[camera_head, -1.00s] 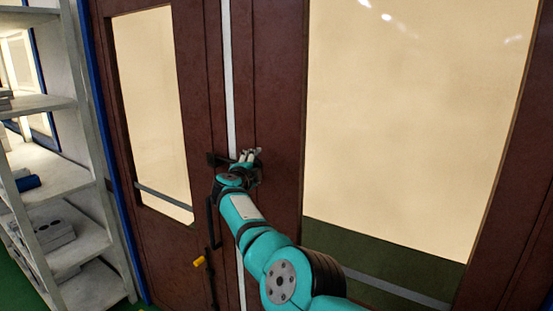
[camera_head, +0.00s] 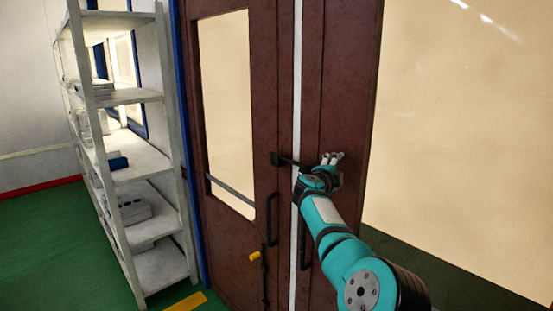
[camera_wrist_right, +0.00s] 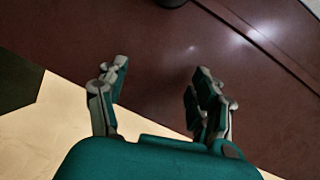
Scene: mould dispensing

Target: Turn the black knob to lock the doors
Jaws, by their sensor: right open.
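A pair of dark brown doors (camera_head: 266,110) with large pale panes is shut in the head view. A black latch piece (camera_head: 283,160) sits at the seam at mid height, and its right end is hidden by my right gripper. My right gripper (camera_head: 332,158) is in front of the right door, just right of the seam. In the right wrist view my right gripper (camera_wrist_right: 160,88) is open, with nothing between its fingers and the brown door surface beyond. A dark round part (camera_wrist_right: 172,3), possibly the black knob, is cut off at the top edge. My left gripper is not in view.
Black pull handles (camera_head: 271,220) flank the seam below the latch, with a yellow piece (camera_head: 255,256) low on the left door. A grey shelf rack (camera_head: 140,96) with boxes stands left of the doors. The green floor (camera_head: 45,245) is clear at the far left.

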